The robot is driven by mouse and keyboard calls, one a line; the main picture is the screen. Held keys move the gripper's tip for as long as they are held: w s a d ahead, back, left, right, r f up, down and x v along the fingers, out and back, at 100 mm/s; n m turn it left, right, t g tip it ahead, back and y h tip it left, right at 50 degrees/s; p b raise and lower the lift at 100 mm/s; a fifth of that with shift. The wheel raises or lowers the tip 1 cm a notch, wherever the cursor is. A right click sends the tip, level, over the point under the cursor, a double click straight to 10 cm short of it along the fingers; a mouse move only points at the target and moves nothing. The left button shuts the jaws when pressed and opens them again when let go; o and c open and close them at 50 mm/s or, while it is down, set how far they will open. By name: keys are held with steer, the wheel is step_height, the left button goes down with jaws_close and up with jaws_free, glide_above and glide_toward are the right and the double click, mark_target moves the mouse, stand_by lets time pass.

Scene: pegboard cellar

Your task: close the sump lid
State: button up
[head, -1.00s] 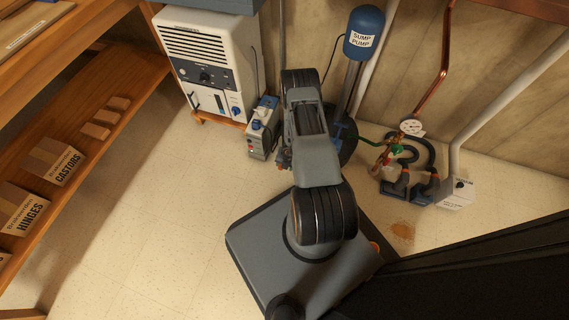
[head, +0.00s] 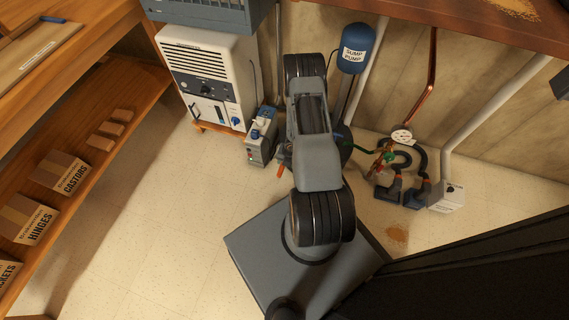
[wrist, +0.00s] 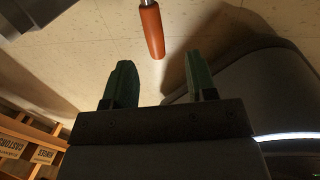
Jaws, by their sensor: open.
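My gripper (wrist: 160,80) is open in the wrist view, with two green fingers apart and nothing between them. An orange handle on a metal rod (wrist: 152,30) lies just beyond the fingertips, apart from them. An orange piece also shows beside my arm in the head view (head: 282,171); I cannot tell for sure that it belongs to the sump lid. A blue tank labelled SUMP PUMP (head: 356,48) stands behind my arm. A dark rounded shape (head: 345,146) below it is mostly hidden by my arm. I cannot make out the lid or its angle.
A white dehumidifier-like unit (head: 212,75) stands at the back, with a small grey box (head: 262,138) beside it. Hoses and a gauge (head: 402,136) sit at the right. Wooden shelves (head: 100,110) with boxes line the left. The floor at front left is clear.

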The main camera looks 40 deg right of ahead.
steer(key=shift+s+d+r+p, duration=0.1)
steer(key=shift+r+p, duration=0.15)
steer(key=shift+r, duration=0.45)
steer(key=shift+s+d+r+p, duration=0.1)
steer(key=shift+r+p, duration=0.15)
steer(key=shift+r, duration=0.45)
steer(key=w+a+r+n+t+y+p, duration=0.1)
steer(key=w+a+r+n+p, duration=0.35)
steer(key=r, duration=0.85)
steer(key=w+a+r+n+t+y+p, duration=0.15)
steer(key=r+n+p, duration=0.5)
steer(key=r, duration=0.75)
steer(key=w+a+r+n+p, duration=0.35)
steer(key=r+n, duration=0.45)
steer(key=r, duration=0.5)
steer(key=s+a+r+n+p, duration=0.25)
steer(key=r+n, duration=0.25)
steer(key=r, duration=0.3)
steer(key=s+a+r+n+p, duration=0.25)
steer(key=r+n+p, duration=0.2)
steer(key=r, duration=0.35)
steer(key=s+a+r+n+p, duration=0.2)
steer(key=s+r+n+p, duration=0.1)
steer(key=r+n, duration=0.4)
steer(key=s+r+n+h+p, duration=0.3)
steer(key=s+r+n+p, duration=0.5)
steer(key=r, duration=0.7)
steer(key=shift+s+d+n, duration=0.15)
steer(key=shift+s+n, duration=0.7)
steer(key=shift+n, duration=0.3)
